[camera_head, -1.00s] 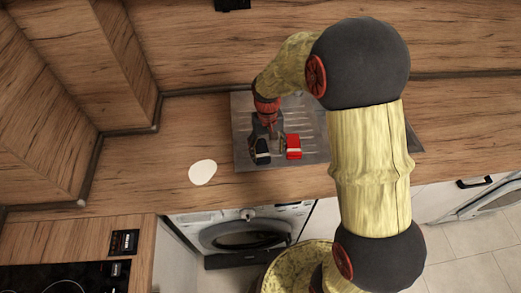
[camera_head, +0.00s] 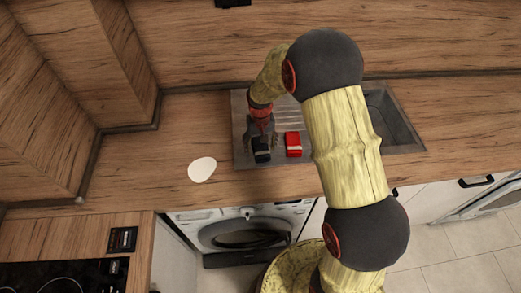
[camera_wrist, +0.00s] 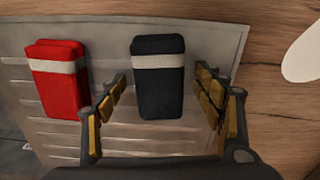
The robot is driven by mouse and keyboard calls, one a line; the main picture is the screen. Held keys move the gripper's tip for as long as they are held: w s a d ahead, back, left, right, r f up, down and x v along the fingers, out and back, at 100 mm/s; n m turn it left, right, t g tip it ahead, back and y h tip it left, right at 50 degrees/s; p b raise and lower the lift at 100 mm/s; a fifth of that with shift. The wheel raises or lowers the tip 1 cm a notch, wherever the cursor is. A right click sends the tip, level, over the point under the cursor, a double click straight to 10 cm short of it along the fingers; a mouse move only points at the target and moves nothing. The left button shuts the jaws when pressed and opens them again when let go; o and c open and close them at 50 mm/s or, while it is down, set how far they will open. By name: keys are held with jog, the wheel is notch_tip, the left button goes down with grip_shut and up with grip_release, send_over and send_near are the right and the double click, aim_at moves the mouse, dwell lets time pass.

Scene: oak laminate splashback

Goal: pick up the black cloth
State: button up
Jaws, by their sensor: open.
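The black cloth (camera_wrist: 158,92) is a folded dark block with a pale band, lying on the metal drainboard. In the head view the black cloth (camera_head: 261,152) is partly covered by my gripper (camera_head: 261,140). In the wrist view my gripper (camera_wrist: 160,110) is open, with one finger on each side of the cloth's near part. The cloth is not gripped, and I cannot tell whether a finger touches it.
A red folded cloth (camera_head: 293,144) with a pale band lies on the drainboard (camera_wrist: 100,32) beside the black one. A white round item (camera_head: 202,169) lies on the wooden counter (camera_head: 190,120) to the left. The sink basin (camera_head: 388,118) is at right.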

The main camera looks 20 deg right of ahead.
aim_at(261, 147)
jog(key=c, duration=0.3)
jog(key=c, duration=0.9)
jog(key=shift+c, duration=0.2)
jog(key=shift+r, duration=0.6)
notch_tip(261, 147, up, 2)
jog(key=shift+r+p, duration=0.2)
jog(key=shift+p, duration=0.2)
jog(key=s+r, duration=0.4)
jog(key=r, duration=0.1)
jog(key=shift+s+r+p, duration=0.15)
jog(key=shift+s+p, duration=0.15)
jog(key=shift+p, duration=0.05)
jog(key=s+r, duration=0.4)
jog(key=s, duration=0.5)
jog(key=shift+s+a+p, duration=0.2)
jog(key=shift+s+p, duration=0.05)
jog(key=shift+p, duration=0.1)
